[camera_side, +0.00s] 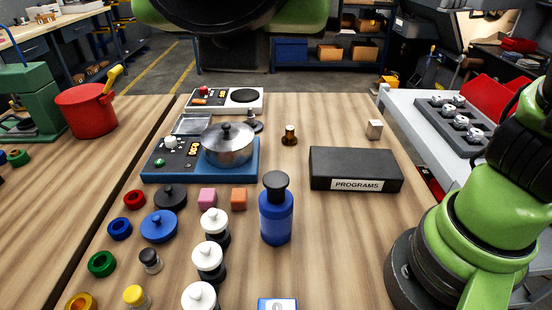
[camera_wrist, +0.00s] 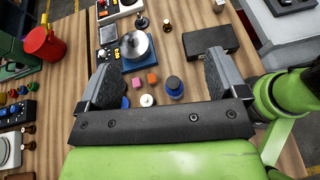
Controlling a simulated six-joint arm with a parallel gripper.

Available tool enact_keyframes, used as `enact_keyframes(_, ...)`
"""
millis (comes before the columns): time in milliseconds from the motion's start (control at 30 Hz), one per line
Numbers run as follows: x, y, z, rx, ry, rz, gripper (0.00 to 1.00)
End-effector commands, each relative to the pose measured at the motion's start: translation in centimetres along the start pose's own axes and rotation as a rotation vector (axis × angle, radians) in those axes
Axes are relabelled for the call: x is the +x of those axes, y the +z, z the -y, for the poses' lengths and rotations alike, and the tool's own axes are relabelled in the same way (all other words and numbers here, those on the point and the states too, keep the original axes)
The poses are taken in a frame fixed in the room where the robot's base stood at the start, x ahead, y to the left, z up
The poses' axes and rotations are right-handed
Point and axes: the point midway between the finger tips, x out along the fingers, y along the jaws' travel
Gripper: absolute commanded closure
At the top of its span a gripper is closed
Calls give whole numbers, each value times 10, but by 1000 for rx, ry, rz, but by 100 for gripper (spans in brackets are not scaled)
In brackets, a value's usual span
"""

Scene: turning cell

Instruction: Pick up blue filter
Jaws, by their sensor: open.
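No part is labelled as a filter. The most likely blue filter is an upright blue cylinder with a dark top (camera_side: 276,218), on the wooden table in front of the black box. It also shows in the wrist view (camera_wrist: 175,91), between my fingers in the picture and nearer the right one. Other blue parts are a flat knobbed lid (camera_side: 159,228) and a small ring (camera_side: 120,229). My gripper (camera_wrist: 160,62) is open, with its two dark fingers wide apart and nothing held. It hangs above the table; its height is hard to tell.
White-topped knobs (camera_side: 209,256) stand just left of the blue cylinder. A black box marked PROGRAMS (camera_side: 356,170) lies behind and right. A steel pot (camera_side: 228,146) sits on a blue burner unit (camera_side: 160,170). Pink (camera_side: 207,197) and orange (camera_side: 239,199) cubes are close by. Bare wood lies right of the cylinder.

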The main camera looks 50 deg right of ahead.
Motion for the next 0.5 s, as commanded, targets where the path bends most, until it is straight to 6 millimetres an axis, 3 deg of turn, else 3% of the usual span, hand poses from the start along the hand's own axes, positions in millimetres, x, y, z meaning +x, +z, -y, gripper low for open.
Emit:
enact_keyframes(267, 26, -57, 1, -6, -7, 0, 9)
enact_keyframes(367, 38, -86, 2, -8, -8, 1, 9)
enact_keyframes(500, 61, -142, 2, -16, -11, 2, 9)
